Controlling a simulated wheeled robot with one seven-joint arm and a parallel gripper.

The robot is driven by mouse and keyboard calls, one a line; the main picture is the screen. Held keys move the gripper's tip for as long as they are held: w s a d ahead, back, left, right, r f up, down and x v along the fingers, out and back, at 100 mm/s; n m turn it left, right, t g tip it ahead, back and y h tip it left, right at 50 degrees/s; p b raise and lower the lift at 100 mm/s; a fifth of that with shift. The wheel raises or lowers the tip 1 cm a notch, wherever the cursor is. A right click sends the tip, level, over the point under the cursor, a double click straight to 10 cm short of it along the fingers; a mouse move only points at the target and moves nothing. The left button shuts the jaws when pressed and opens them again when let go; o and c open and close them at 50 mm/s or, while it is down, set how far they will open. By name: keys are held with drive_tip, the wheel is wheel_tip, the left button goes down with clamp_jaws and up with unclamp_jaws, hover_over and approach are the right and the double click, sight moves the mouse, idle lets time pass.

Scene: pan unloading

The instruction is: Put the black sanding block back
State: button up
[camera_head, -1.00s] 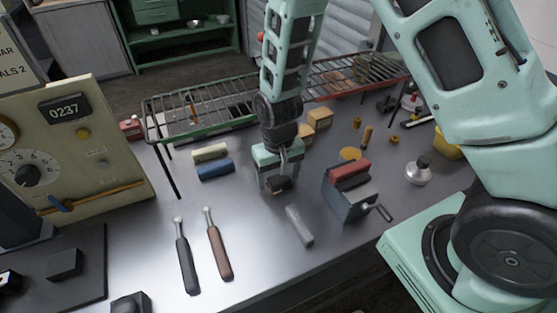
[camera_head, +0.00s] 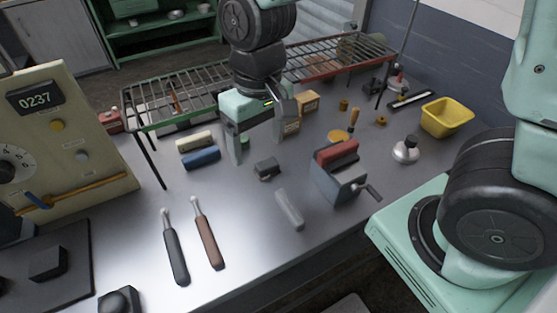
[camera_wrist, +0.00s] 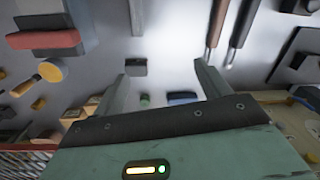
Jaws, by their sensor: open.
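The black sanding block (camera_head: 267,168) lies on the grey metal bench, by itself, to the right of a blue block (camera_head: 201,158) and a cream block (camera_head: 195,141). In the wrist view the black block (camera_wrist: 136,68) shows near the left finger, apart from it. My gripper (camera_head: 257,150) is open and empty, raised above the bench, with its fingers spread just behind the black block. In the wrist view my gripper (camera_wrist: 163,70) has clear space between its fingers.
A vise with red jaws (camera_head: 338,172) and a grey bar (camera_head: 289,209) stand to the right. Two handled tools (camera_head: 208,237) lie in front. A wire rack (camera_head: 180,104) stands behind. Wooden blocks (camera_head: 306,103) sit close behind the gripper. Bench between the tools and black block is clear.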

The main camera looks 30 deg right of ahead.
drive_tip(key=s+a+r+n, duration=0.1)
drive_tip(key=s+r+n, duration=0.2)
drive_tip(key=s, duration=0.9)
drive_tip(key=shift+s+a+n, duration=0.3)
drive_tip(key=shift+s+n, duration=0.05)
drive_tip(key=shift+n, duration=0.65)
